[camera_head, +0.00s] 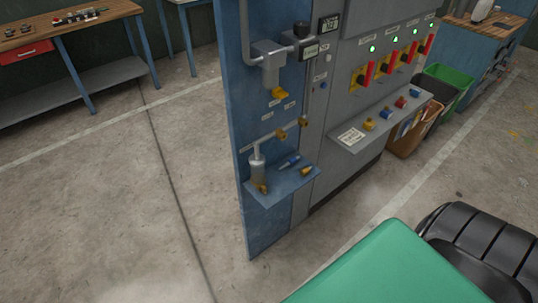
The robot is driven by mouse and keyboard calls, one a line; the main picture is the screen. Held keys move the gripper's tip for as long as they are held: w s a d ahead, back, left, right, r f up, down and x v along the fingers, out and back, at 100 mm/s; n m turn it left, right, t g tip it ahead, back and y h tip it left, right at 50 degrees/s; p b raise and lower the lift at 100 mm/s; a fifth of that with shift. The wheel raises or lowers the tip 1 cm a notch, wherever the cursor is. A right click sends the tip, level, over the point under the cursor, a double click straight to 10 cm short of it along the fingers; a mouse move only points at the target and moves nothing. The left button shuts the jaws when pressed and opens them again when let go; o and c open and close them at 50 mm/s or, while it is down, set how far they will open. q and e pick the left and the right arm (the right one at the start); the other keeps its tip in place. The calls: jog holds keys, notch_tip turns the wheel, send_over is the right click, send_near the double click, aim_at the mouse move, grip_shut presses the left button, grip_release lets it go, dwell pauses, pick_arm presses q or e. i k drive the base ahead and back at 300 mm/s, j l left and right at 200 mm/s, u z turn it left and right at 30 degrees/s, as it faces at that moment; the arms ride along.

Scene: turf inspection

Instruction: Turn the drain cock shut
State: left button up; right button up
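A blue panel (240,225) stands upright in the middle of the head view. It carries grey pipework with a grey box (270,62) and a yellow lever (278,93) under it. Lower down, a thin pipe carries two small yellow-brown fittings (281,134). A grey cylinder (257,168) stands over a small blue shelf (285,187), with a yellow piece (262,188) at its foot. I cannot tell which of these is the drain cock, or how its handle is turned. Neither of my grippers is in view.
A grey cabinet (345,95) with red levers (366,75) and a ledge (350,150) adjoins the panel. Bins (410,135) stand beyond it. A green surface (370,270) and black ribbed seat-like part (480,245) fill the lower right. The floor at left is clear.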

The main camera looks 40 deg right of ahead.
aim_at(263, 188)
jog(key=z, duration=1.05)
jog(key=i+l, duration=0.1)
jog(key=l, duration=0.4)
